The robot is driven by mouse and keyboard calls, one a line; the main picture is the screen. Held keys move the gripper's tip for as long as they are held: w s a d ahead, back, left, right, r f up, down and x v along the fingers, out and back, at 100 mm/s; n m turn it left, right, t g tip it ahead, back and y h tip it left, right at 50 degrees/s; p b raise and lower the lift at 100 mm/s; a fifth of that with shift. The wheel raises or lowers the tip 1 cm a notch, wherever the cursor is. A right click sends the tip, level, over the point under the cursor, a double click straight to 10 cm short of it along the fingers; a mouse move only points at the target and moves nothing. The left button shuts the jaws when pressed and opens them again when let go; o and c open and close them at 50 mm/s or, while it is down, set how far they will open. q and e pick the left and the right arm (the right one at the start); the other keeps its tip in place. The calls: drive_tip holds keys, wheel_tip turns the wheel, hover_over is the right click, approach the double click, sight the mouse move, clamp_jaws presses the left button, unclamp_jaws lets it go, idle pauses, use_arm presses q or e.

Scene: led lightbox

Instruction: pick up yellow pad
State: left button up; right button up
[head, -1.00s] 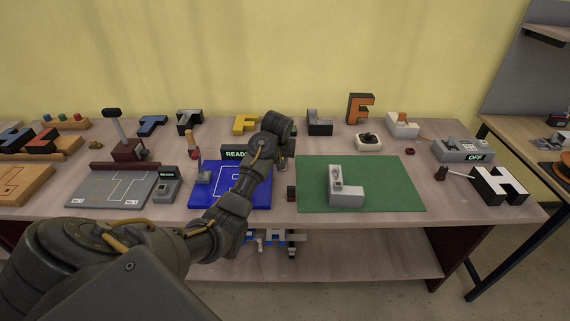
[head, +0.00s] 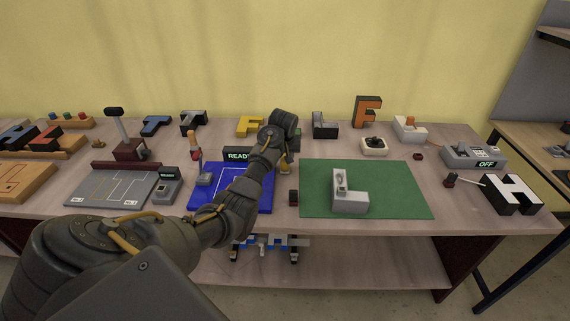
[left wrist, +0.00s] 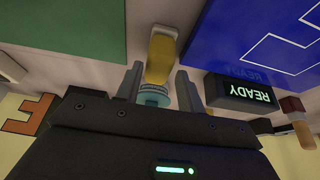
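In the left wrist view a yellow pad-like piece (left wrist: 160,58) with a pale end lies on the bench, just beyond my left fingertips. A teal ribbed round part (left wrist: 153,95) shows between the fingers, nearer the palm. My left gripper (left wrist: 159,86) is open, one finger on each side, with gaps beside the teal part. In the head view my left gripper (head: 290,150) points down between the blue board and green mat, and its wrist hides most of the spot. A bit of yellow (head: 283,165) shows beneath it. My right gripper is not in view.
The blue board (head: 210,200) and READY box (head: 237,154) are left of the gripper. The green mat (head: 400,190) with a grey L block (head: 350,202) is right. A small dark block (head: 293,197) stands in front.

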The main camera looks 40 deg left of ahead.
use_arm(q)
drive_tip(key=shift+p+x, duration=0.5)
drive_tip(key=shift+x, duration=2.1)
drive_tip(key=shift+w, duration=0.1)
drive_tip(key=c, duration=0.6)
